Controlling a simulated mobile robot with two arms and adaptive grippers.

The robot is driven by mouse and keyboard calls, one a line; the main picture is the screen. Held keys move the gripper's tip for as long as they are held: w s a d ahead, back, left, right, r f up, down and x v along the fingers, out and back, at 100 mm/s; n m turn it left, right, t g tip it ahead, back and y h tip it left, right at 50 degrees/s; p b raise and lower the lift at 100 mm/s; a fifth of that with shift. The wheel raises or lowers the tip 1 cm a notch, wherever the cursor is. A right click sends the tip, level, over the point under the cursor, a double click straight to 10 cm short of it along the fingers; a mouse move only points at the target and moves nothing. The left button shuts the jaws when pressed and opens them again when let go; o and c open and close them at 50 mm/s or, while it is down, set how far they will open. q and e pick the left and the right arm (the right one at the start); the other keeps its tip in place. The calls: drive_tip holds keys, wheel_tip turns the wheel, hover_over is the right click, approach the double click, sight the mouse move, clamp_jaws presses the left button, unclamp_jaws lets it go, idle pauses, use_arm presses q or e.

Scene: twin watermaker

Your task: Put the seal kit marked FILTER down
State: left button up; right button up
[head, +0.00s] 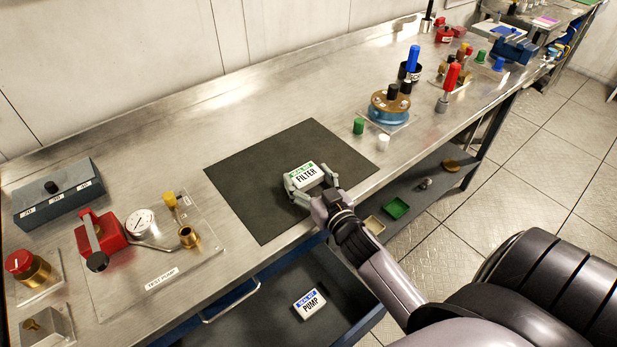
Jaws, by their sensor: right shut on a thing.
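The seal kit marked FILTER (304,175) is a small white box with a green band. It is over the dark mat (247,190) on the steel workbench. My right gripper (308,184) is shut on it, with a finger at each side. I cannot tell whether the box touches the mat or is held slightly above it. My left gripper is not in view. A second seal kit, marked PUMP (309,304), white with a blue band, lies in the open drawer (262,310) below the bench.
A test pump plate (165,272) with a red pump (100,238) stands left of the mat. A grey block (58,196) is behind it. A blue-brown round assembly (390,107) and green and white caps stand right of the mat. The bench behind the mat is clear.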

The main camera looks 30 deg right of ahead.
drive_tip(key=o, duration=1.2)
